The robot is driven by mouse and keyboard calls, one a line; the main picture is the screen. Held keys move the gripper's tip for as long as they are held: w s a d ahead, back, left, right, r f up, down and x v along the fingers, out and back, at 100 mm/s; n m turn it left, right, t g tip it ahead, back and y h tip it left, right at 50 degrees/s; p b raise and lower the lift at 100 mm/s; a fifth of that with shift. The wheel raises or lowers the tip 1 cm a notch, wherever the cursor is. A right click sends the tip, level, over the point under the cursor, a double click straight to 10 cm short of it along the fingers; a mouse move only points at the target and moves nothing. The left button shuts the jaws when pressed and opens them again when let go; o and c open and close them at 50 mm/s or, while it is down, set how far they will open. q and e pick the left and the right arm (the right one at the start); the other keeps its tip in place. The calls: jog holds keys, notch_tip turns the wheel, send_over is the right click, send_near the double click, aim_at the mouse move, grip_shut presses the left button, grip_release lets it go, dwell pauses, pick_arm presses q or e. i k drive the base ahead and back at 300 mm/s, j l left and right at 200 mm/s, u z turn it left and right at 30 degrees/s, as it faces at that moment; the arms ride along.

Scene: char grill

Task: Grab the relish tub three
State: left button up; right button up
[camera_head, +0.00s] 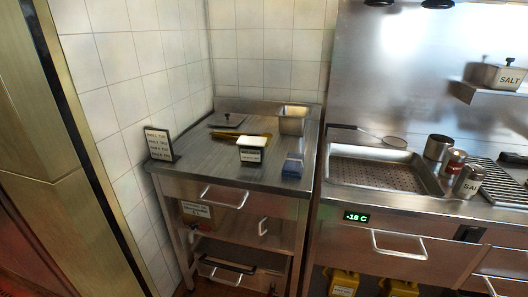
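No tub can be read as relish tub three from here. A small dark tub with a white top and a white label (251,150) stands on the steel side counter; its label is too small to read. A small blue box (292,166) stands to its right, near the counter's front edge. An open steel container (293,120) stands behind them at the back right of the counter. Neither of my grippers is in view.
The steel counter (205,165) has free room left of the tub. A dark flat lid (228,120) and brown tongs-like item (240,136) lie behind. A perforated basin (380,175) and several canisters are to the right.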

aim_at(252, 150)
jog(key=i+l, duration=0.15)
jog(key=l, duration=0.25)
jog(key=i+l, duration=0.15)
jog(key=l, duration=0.25)
jog(key=i+l+u, duration=0.1)
jog(key=l, duration=0.3)
jog(key=i+l, duration=0.2)
jog(key=l, duration=0.2)
jog(key=i+l+u, duration=0.1)
jog(key=l, duration=0.3)
